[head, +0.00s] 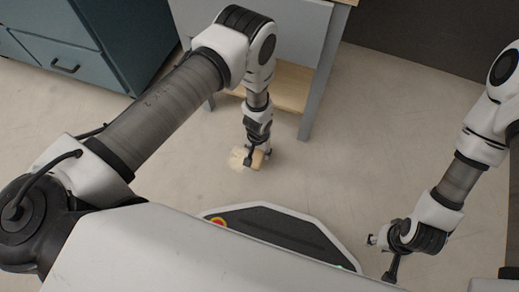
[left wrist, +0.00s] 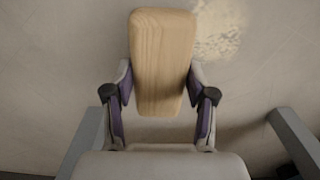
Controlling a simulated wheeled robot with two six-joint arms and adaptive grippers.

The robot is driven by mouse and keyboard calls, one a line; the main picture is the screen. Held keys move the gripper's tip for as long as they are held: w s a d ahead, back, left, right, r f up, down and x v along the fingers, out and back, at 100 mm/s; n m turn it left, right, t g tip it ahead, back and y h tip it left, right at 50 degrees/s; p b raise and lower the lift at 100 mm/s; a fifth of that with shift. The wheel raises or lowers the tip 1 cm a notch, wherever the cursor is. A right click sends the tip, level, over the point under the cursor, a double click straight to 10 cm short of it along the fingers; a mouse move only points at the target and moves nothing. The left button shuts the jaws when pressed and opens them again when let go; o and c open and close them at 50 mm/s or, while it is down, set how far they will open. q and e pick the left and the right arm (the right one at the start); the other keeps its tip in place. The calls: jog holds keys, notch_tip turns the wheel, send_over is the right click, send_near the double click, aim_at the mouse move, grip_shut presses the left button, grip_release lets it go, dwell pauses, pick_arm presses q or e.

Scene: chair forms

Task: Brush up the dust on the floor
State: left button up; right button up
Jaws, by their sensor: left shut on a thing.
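My left gripper (head: 257,156) is shut on a wooden brush (head: 258,160) low over the floor. In the left wrist view, the brush (left wrist: 162,60) shows as a pale wood block between the two fingers (left wrist: 160,97); its bristles are hidden. A patch of yellowish dust (head: 237,158) lies on the floor just left of the brush. In the left wrist view, the dust (left wrist: 218,28) is right beside the brush's upper right edge. My right gripper (head: 382,257) is at the lower right, empty, with its fingers apart.
A grey table (head: 312,75) with a low wooden shelf (head: 288,90) stands just behind the brush; its front leg is close on the right. A blue-grey cabinet (head: 75,45) stands at the upper left. The beige floor is clear on the right.

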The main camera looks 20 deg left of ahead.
aim_at(259, 151)
pick_arm(q)
jog(key=shift+r+p, duration=2)
jog(key=shift+r, duration=0.45)
jog(key=shift+w, duration=0.1)
